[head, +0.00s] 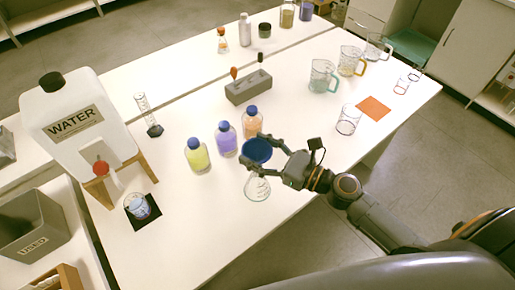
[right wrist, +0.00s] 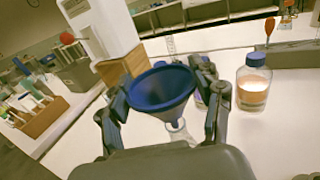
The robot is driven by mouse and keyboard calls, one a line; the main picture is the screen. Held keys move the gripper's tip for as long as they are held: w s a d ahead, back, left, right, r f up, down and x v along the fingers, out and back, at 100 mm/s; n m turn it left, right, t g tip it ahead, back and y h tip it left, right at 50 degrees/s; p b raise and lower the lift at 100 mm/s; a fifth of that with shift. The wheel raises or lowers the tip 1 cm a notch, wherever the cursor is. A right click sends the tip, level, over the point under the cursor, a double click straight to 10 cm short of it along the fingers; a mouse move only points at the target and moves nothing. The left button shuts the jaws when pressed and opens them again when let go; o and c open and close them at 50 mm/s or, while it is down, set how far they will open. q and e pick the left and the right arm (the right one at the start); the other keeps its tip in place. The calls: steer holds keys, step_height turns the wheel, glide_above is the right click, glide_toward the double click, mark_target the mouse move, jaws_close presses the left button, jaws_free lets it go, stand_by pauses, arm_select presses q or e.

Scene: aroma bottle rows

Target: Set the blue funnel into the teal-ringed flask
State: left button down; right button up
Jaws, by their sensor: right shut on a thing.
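The blue funnel (head: 257,150) is held with its wide mouth facing up. My right gripper (head: 259,154) is shut on it, one finger on each side of the bowl. In the right wrist view the funnel (right wrist: 160,88) sits between the two fingers of the gripper (right wrist: 165,92), with its spout pointing down. A clear conical flask (head: 257,188) stands on the table just below the funnel. Its neck and any teal ring are mostly hidden by the funnel and gripper. I cannot tell whether the spout tip is inside the neck. My left gripper is not in view.
Yellow (head: 196,155), purple (head: 226,138) and orange (head: 252,121) blue-capped bottles stand left of and behind the funnel. A grey block (head: 248,88) is farther back. An empty beaker (head: 348,119) and an orange mat (head: 373,108) are to the right.

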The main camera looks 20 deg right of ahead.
steer(key=shift+f+b, duration=0.9)
steer(key=shift+f, duration=0.25)
steer(key=o, duration=1)
steer(key=shift+r, duration=0.1)
steer(key=shift+c, duration=0.2)
steer(key=v, duration=1.2)
